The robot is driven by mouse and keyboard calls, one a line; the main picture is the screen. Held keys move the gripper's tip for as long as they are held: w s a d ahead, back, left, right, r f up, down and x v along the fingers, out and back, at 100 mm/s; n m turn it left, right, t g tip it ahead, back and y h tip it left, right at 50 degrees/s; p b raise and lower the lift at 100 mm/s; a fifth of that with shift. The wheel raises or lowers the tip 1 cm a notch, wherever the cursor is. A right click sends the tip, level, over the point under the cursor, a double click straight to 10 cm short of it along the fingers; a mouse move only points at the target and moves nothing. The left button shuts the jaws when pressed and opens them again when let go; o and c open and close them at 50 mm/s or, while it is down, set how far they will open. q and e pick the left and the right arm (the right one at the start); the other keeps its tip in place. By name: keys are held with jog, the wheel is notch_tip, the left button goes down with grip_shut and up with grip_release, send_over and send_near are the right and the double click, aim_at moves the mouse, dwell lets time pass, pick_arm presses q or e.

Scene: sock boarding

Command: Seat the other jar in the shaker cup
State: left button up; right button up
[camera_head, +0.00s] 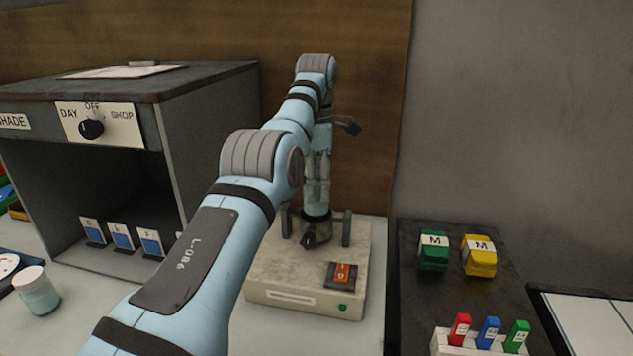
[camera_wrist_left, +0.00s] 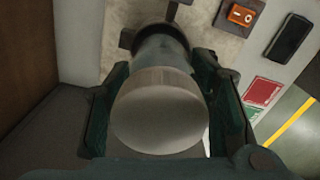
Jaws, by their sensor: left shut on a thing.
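My left gripper (camera_head: 317,190) points down over the shaker, with its fingertips just above the dark shaker cup (camera_head: 316,229). In the left wrist view its two dark green fingers (camera_wrist_left: 163,95) are shut on a jar with a round grey lid (camera_wrist_left: 160,115). The jar's far end reaches the dark ring of the cup (camera_wrist_left: 127,38); I cannot tell how deep it sits. The cup stands on the beige shaker base (camera_head: 270,285). My right gripper is not in view.
The base has an orange switch (camera_head: 342,273) and a green button. A light cup-like container (camera_head: 38,290) stands at left by an open cabinet (camera_head: 210,130). Green (camera_head: 433,258) and yellow (camera_head: 480,262) M blocks lie on a dark mat at right, behind a rack of coloured sticks (camera_head: 480,345).

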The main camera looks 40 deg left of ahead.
pick_arm(q)
jog(key=shift+f+b, duration=2.3)
jog(key=shift+f, duration=0.15)
jog(key=o, duration=1.5)
jog(key=shift+r, duration=0.1)
